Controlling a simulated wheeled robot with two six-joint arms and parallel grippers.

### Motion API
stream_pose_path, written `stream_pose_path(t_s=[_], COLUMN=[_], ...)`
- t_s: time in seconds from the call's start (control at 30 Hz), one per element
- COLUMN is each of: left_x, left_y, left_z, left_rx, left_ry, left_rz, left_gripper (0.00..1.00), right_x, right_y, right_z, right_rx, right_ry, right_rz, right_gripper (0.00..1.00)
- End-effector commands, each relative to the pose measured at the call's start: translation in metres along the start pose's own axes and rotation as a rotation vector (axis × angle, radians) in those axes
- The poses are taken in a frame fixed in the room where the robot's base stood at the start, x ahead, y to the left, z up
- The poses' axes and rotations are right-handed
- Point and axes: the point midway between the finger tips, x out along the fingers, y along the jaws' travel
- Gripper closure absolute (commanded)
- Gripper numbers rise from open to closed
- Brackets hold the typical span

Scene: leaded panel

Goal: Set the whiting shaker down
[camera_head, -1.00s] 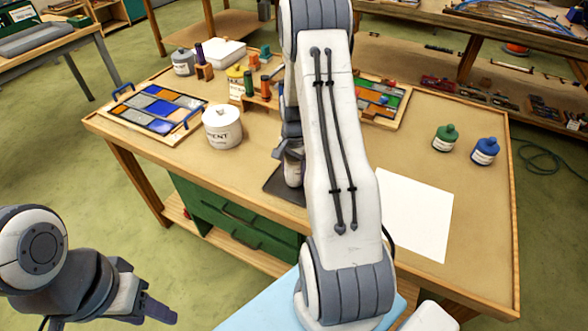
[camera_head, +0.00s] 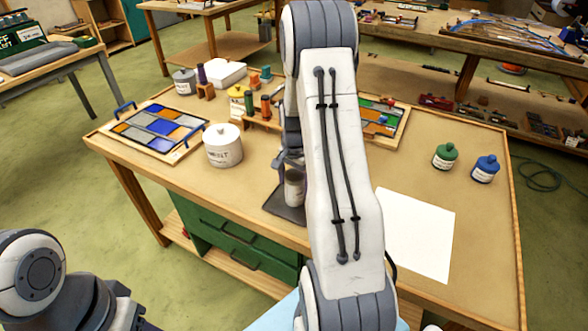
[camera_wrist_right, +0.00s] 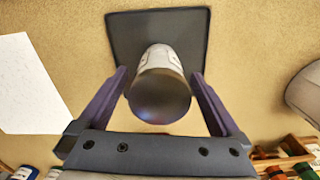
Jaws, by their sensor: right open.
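The whiting shaker (camera_head: 294,188), a pale cylinder with a dark top, stands upright on a dark square mat (camera_head: 282,210) at the table's front edge. In the right wrist view the shaker (camera_wrist_right: 160,88) shows end-on, with the mat (camera_wrist_right: 122,30) behind it. My right gripper (camera_wrist_right: 158,78) is open, one finger on each side of the shaker, with a gap visible at each side. In the head view my right arm hides part of the mat. My left gripper (camera_head: 145,325) is at the bottom left, mostly cut off by the frame edge.
A white lidded pot (camera_head: 223,148) stands left of the mat. A leaded panel (camera_head: 155,128) lies at the table's left. A white sheet (camera_head: 418,235) lies at the right, with green (camera_head: 445,156) and blue (camera_head: 485,168) bottles behind it. The right side has bare surface.

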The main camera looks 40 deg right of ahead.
Motion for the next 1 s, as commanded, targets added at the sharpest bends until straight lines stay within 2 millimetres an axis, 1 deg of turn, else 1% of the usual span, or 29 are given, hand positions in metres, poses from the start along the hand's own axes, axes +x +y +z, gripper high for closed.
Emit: stream_pose_path(t_s=[0.03, 0.2, 0.33, 0.4, 0.5, 0.67, 0.73, 0.77, 0.83, 0.87, 0.9, 0.97, 1.0], left_x=[0.004, 0.01, 0.012, 0.013, 0.013, 0.013, 0.013, 0.013, 0.013, 0.013, 0.013, 0.013, 0.013], left_y=[0.0, -0.001, -0.001, -0.001, -0.001, -0.001, -0.001, -0.001, -0.001, -0.001, -0.001, -0.001, -0.001], left_z=[0.0, 0.001, 0.001, 0.001, 0.001, 0.001, 0.001, 0.001, 0.001, 0.001, 0.001, 0.001, 0.001], left_rx=[0.0, 0.0, 0.0, 0.0, 0.0, 0.0, 0.0, 0.0, 0.0, 0.0, 0.0, 0.0, 0.0], left_ry=[0.0, 0.0, 0.0, 0.0, 0.0, 0.0, 0.0, 0.0, 0.0, 0.0, 0.0, 0.0, 0.0], left_rz=[0.0, 0.0, 0.0, 0.0, 0.0, 0.0, 0.0, 0.0, 0.0, 0.0, 0.0, 0.0, 0.0], left_gripper=[0.5, 0.5, 0.5, 0.5, 0.5, 0.5, 0.5, 0.5, 0.5, 0.5, 0.5, 0.5, 0.5], right_x=[-0.012, -0.049, -0.07, -0.078, -0.086, -0.089, -0.09, -0.092, -0.099, -0.103, -0.109, -0.12, -0.127], right_y=[-0.001, -0.001, -0.001, -0.001, -0.001, 0.0, -0.003, -0.005, -0.015, -0.02, -0.026, -0.032, -0.032], right_z=[-0.001, -0.001, -0.001, -0.001, 0.0, 0.0, 0.005, 0.011, 0.035, 0.051, 0.075, 0.119, 0.151], right_rx=[0.0, 0.0, 0.0, 0.0, 0.0, -0.001, -0.02, -0.042, -0.129, -0.185, -0.275, -0.44, -0.563], right_ry=[0.006, 0.005, 0.003, 0.003, 0.002, 0.0, 0.0, 0.0, 0.001, 0.0, -0.001, -0.001, -0.002], right_rz=[-0.006, -0.005, -0.003, -0.002, -0.001, 0.0, -0.001, -0.002, -0.007, -0.01, -0.014, -0.022, -0.028], right_gripper=[0.0, 0.0, 0.0, 0.0, 0.0, 0.0, 0.0, 0.0, 0.0, 0.0, 0.0, 0.0, 0.0])
